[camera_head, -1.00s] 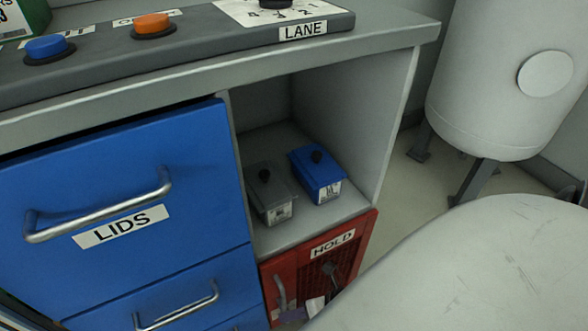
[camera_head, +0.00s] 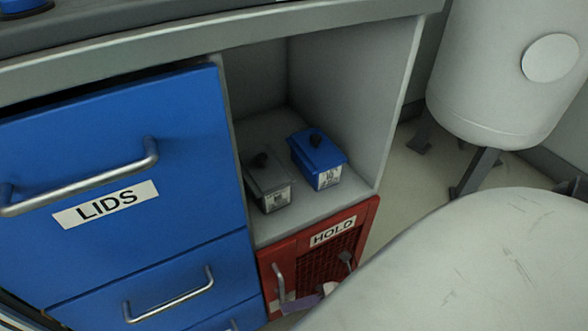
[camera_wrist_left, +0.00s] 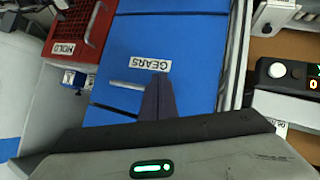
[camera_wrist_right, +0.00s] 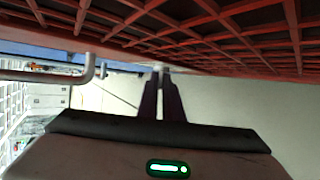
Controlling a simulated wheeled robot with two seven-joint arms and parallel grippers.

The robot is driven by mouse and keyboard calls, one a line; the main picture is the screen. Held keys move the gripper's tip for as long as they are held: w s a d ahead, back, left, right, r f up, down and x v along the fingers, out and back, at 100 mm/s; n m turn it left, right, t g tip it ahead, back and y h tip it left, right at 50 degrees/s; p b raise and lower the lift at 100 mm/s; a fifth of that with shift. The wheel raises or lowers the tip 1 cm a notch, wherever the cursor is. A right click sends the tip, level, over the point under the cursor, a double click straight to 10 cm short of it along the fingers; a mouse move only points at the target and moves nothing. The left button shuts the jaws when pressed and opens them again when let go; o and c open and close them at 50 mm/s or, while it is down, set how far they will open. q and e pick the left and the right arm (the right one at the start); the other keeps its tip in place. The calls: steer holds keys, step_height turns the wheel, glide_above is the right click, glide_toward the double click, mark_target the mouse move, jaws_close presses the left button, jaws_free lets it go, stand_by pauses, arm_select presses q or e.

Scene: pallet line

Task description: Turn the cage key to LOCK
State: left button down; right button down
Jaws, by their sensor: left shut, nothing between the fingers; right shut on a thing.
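The red HOLD cage (camera_head: 340,240) is at the lower middle of the head view, with a silver handle (camera_head: 279,283) on its left. A dark key-like part (camera_head: 346,260) shows on its right; its exact turn is unclear. My right gripper (camera_head: 291,306) reaches across the cage's lower front from the right, partly cut off. In the right wrist view its fingers (camera_wrist_right: 161,75) are shut under the red grid, with a tiny pale bit at the tips; what they hold is unclear. My left gripper (camera_wrist_left: 160,82) is shut and empty before the blue GEARS drawer (camera_wrist_left: 130,55).
The shelf above the cage holds a grey box (camera_head: 268,180) and a blue box (camera_head: 317,158). The blue LIDS drawer (camera_head: 110,165) is at left. A pale tank (camera_head: 490,75) stands at right, with some bare floor beside the cabinet.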

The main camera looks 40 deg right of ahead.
steer(key=shift+d+f+t+y, duration=0.15)
steer(key=shift+f+t+y, duration=0.15)
steer(key=shift+y, duration=0.3)
steer(key=shift+r+m, duration=0.1)
steer(key=shift+m, duration=0.2)
steer(key=c, duration=1.9)
jaws_free()
